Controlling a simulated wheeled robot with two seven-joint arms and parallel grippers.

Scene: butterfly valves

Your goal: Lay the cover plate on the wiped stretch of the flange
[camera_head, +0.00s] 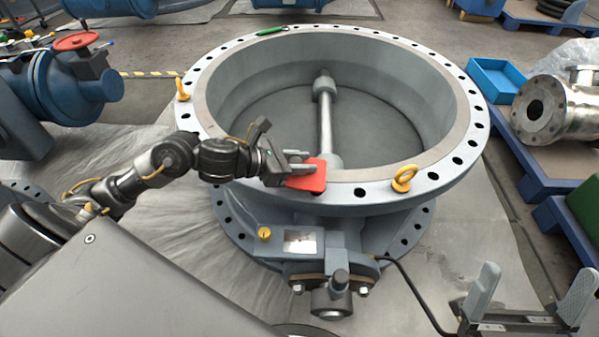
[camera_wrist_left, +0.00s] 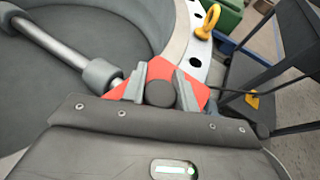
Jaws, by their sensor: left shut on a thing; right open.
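The cover plate (camera_head: 312,181) is a red plate with a dark round knob, at the near rim of the large valve's flange (camera_head: 440,172). My left gripper (camera_head: 297,168) is shut on the plate's knob; in the left wrist view the fingers pinch the knob, with the red plate (camera_wrist_left: 160,70) below. I cannot tell whether the plate touches the flange or hovers just above it. The wiped stretch does not stand out clearly from the rest of the flange. My right gripper (camera_head: 527,295) is open and empty at the lower right, away from the valve.
A yellow lifting eye (camera_head: 404,178) stands on the flange right of the plate, another (camera_head: 182,89) at its left. A green object (camera_head: 271,31) lies on the far rim. The bore is open, with a shaft (camera_head: 325,117) across it. A blue tray (camera_head: 496,79) stands at right.

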